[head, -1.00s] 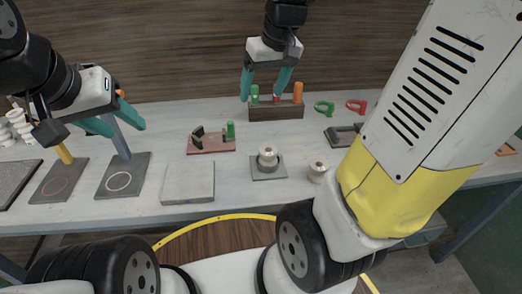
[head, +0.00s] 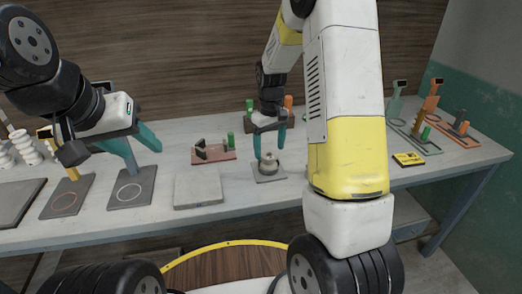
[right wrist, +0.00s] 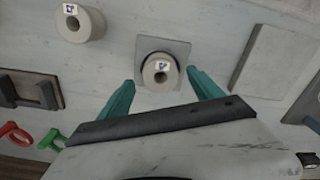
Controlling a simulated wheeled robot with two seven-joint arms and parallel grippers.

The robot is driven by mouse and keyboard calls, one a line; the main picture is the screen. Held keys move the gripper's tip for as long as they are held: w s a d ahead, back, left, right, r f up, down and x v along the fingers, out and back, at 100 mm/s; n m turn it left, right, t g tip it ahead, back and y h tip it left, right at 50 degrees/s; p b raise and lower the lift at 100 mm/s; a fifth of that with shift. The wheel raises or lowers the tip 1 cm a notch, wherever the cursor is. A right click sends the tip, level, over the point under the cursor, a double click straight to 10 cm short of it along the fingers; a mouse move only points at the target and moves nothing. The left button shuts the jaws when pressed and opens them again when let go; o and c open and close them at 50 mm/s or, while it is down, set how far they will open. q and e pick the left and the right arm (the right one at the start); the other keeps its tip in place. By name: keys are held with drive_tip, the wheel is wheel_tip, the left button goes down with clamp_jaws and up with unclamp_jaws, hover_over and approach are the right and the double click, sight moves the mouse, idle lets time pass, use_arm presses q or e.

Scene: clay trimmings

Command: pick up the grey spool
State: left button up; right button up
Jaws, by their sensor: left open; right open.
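A grey spool (head: 269,167) stands upright on a small grey plate (head: 261,179) on the table; it also shows in the right wrist view (right wrist: 160,74). My right gripper (head: 270,154) is open and empty just above it, with its teal fingertips (right wrist: 160,82) to either side of the spool in the picture. Whether they touch it cannot be told. A second, pale spool (right wrist: 80,23) stands on bare table in the right wrist view; my right arm hides it in the head view. My left gripper (head: 146,151) is open and empty over the left part of the table.
A light square slab (head: 198,189) lies left of the plate. A reddish stand (head: 213,154) with dark uprights is behind it. Grey stands (head: 129,191) are at the left. A yellow box (head: 408,159) and coloured stands (head: 461,131) are at the right.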

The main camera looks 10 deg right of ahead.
sight(269, 154)
wheel_tip(269, 154, down, 4)
drive_tip(key=shift+w+r, duration=0.1)
drive_tip(key=shift+r, duration=0.05)
drive_tip(key=c, duration=1.6)
drive_tip(key=shift+r, duration=0.1)
